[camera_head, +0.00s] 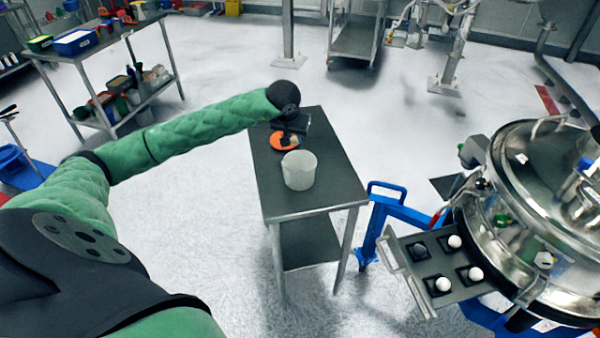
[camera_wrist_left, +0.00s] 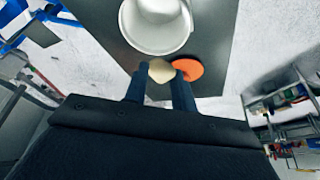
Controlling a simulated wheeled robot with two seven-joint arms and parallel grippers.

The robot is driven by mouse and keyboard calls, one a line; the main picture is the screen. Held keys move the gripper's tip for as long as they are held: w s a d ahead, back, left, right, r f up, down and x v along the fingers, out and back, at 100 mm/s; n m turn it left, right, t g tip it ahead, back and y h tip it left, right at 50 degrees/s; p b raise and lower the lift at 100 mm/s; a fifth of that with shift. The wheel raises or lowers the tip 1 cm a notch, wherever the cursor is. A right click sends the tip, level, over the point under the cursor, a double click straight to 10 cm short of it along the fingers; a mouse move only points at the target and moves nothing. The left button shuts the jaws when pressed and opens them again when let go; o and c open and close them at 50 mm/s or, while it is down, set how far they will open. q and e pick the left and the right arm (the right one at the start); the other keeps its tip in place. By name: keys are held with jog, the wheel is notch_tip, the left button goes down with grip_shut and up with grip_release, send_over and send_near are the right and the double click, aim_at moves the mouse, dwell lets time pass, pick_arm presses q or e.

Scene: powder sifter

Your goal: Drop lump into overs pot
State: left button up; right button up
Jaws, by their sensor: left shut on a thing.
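The overs pot (camera_head: 299,170) is a white, open-topped pot standing upright on a small dark-topped table (camera_head: 335,178). It also shows at the top of the left wrist view (camera_wrist_left: 156,24), where it looks empty. My left gripper (camera_head: 290,136) is over the table, just behind the pot in the head view. In the left wrist view its two dark fingers (camera_wrist_left: 160,78) are shut on a pale, cream lump (camera_wrist_left: 159,71). The lump is beside the pot's rim, not over its opening. My right gripper is not in view.
An orange disc (camera_head: 284,140) lies on the table behind the pot, close to my left gripper. A steel sifter (camera_head: 540,180) stands at the right, with a dark tray (camera_head: 440,262) holding several white balls. A blue cart frame (camera_head: 385,215) stands between table and sifter.

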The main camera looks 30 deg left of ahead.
pick_arm(q)
jog(key=shift+a+f, duration=0.2)
jog(key=shift+f, duration=0.55)
jog(key=shift+d+f, duration=0.1)
jog(key=shift+f, duration=0.1)
jog(key=o, duration=1)
